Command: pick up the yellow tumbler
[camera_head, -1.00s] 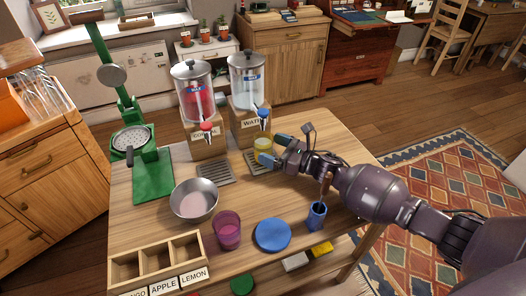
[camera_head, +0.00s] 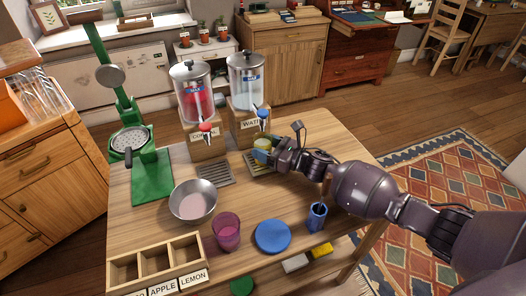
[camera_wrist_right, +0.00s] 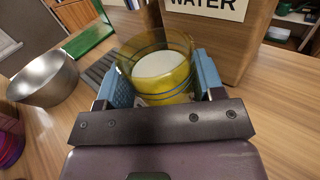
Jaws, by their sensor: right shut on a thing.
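The yellow tumbler (camera_head: 262,146) stands upright in front of the water dispenser (camera_head: 247,80), over the drip grille (camera_head: 254,163) below its blue tap. In the right wrist view the see-through yellow tumbler (camera_wrist_right: 160,72) sits between the two blue finger pads, with a pale, whitish inside. My right gripper (camera_head: 264,153) is shut on it, one pad on each side; it also shows in the right wrist view (camera_wrist_right: 160,88). I cannot tell whether the tumbler's base touches the grille. My left gripper is not in view.
The red-filled dispenser (camera_head: 193,95) stands left of the water one. A metal bowl (camera_head: 193,201), purple tumbler (camera_head: 226,230), blue disc (camera_head: 273,236), blue cup (camera_head: 316,216) and labelled wooden box (camera_head: 156,265) occupy the front. A green press (camera_head: 135,140) stands at the left.

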